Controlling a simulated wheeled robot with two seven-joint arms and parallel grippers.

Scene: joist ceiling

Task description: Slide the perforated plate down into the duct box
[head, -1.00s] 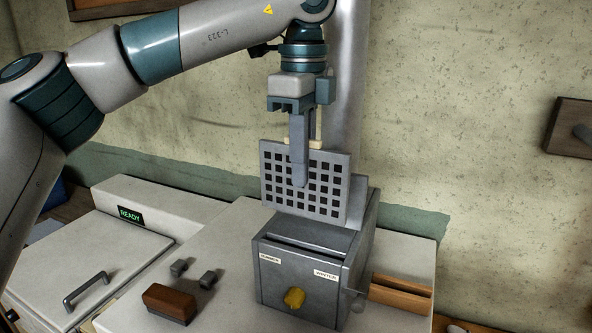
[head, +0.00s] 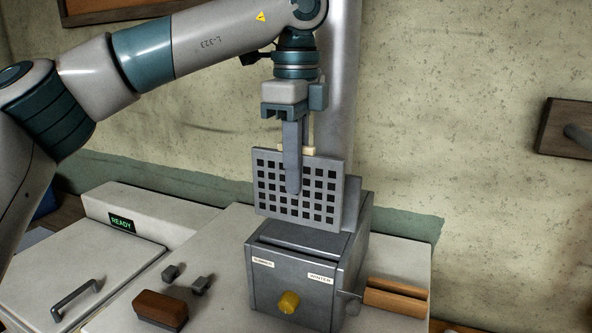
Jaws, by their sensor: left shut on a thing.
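The perforated plate (head: 268,205) is a grey sheet with rows of square holes. It stands roughly upright over the duct box (head: 262,287), with its lower edge close to the top of the box. I cannot tell whether that edge is inside the slot. My right gripper is not in view.
A round metal duct (head: 340,110) rises behind the box. A wooden block (head: 397,297) lies right of the box. A brown-topped brush-like block (head: 161,309) and two small grey pieces (head: 172,273) lie left. A cabinet with a READY display (head: 121,223) stands at the left.

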